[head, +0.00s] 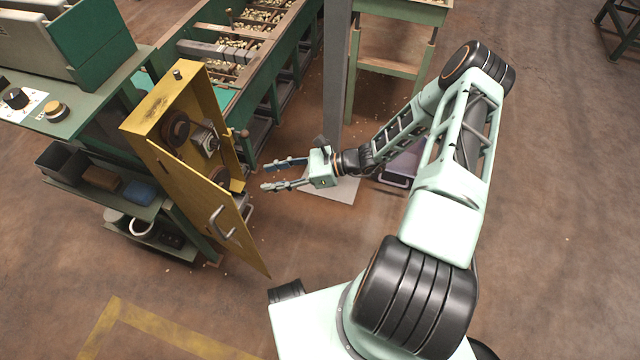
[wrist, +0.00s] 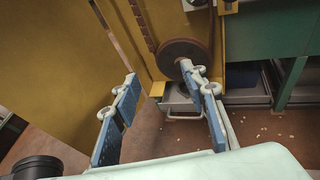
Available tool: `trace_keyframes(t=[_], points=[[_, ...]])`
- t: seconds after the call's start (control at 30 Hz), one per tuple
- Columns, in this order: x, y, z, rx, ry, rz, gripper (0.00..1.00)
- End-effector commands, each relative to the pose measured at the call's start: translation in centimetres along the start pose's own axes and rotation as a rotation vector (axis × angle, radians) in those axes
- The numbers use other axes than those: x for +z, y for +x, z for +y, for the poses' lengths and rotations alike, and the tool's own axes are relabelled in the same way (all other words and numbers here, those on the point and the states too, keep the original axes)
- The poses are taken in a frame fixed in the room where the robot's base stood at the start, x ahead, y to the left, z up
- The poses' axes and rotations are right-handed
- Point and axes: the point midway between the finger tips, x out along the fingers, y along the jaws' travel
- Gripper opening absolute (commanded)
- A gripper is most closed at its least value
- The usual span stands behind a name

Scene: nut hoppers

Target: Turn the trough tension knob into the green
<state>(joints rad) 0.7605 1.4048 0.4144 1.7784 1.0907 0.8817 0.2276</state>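A black knob (head: 15,98) sits on a white plate on the green bench at the far left. A second, brass-coloured knob (head: 55,110) with a dark base is beside it. No lettering is readable and no green mark is clear, so I cannot tell which control is the trough tension knob. The yellow cabinet (head: 165,105) stands with its door (head: 200,200) open, showing dark wheels inside; one wheel (wrist: 185,55) shows in the wrist view. My gripper (head: 268,175) is open and empty, right of the cabinet and pointing towards it; its spread fingers (wrist: 158,78) frame the cabinet.
A long green trough (head: 285,65) with nuts runs behind the cabinet. A grey post (head: 336,80) stands just behind my gripper. The lower shelf (head: 75,180) at left holds a blue item and a brown one. The floor right of my arm is clear.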

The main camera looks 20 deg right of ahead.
Motion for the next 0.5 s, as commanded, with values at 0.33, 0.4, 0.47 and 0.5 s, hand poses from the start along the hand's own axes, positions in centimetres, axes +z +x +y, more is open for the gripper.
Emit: trace_keyframes(t=[0.33, 0.4, 0.47, 0.5], points=[[-2.1, -2.7, 0.8, 0.092, -0.46, 0.124, 0.4], [-2.5, -3.3, 0.9, 0.116, -0.552, 0.145, 0.4], [-2.9, -3.8, 0.9, 0.137, -0.631, 0.162, 0.4], [-3.2, -4.1, 1.0, 0.152, -0.684, 0.174, 0.4]])
